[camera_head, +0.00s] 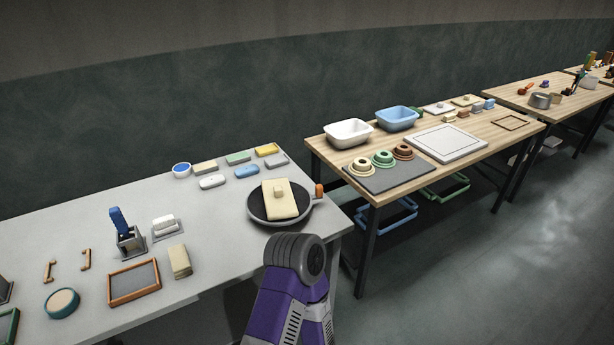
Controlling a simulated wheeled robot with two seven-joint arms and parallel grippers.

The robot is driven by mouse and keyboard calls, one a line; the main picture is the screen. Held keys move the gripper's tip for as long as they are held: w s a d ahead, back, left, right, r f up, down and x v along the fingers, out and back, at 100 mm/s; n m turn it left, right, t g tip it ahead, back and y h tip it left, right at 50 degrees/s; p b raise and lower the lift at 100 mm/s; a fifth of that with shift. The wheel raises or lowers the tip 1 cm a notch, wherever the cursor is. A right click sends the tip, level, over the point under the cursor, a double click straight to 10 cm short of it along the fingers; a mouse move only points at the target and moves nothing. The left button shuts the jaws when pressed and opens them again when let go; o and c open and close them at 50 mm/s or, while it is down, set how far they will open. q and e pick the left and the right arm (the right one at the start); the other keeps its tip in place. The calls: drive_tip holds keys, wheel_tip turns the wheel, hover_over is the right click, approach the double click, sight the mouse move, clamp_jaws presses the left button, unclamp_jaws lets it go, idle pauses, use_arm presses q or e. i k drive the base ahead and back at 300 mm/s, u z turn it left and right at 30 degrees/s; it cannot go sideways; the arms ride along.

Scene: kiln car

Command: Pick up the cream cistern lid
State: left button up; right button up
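A cream rectangular lid with a small square knob (283,200) lies in a dark round pan (266,219) near the right end of the grey table. It lies knob up, and its far end reaches towards the pan's rim. Another small cream lid with a knob (467,100) lies at the back of the wooden table, beside a whiter knobbed lid (437,108). A purple arm of mine rises at the bottom, just in front of the pan. Neither gripper shows.
The pan's orange-brown handle (319,190) points right. Several soap-like blocks, including a yellow one (266,150), lie behind the pan. A cream block (180,262) and a wooden-framed tray (134,282) are to its left. The wooden table (340,165) stands beyond a gap.

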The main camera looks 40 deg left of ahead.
sight(279, 201)
drive_tip(key=i, duration=2.05)
drive_tip(key=u, duration=3.25)
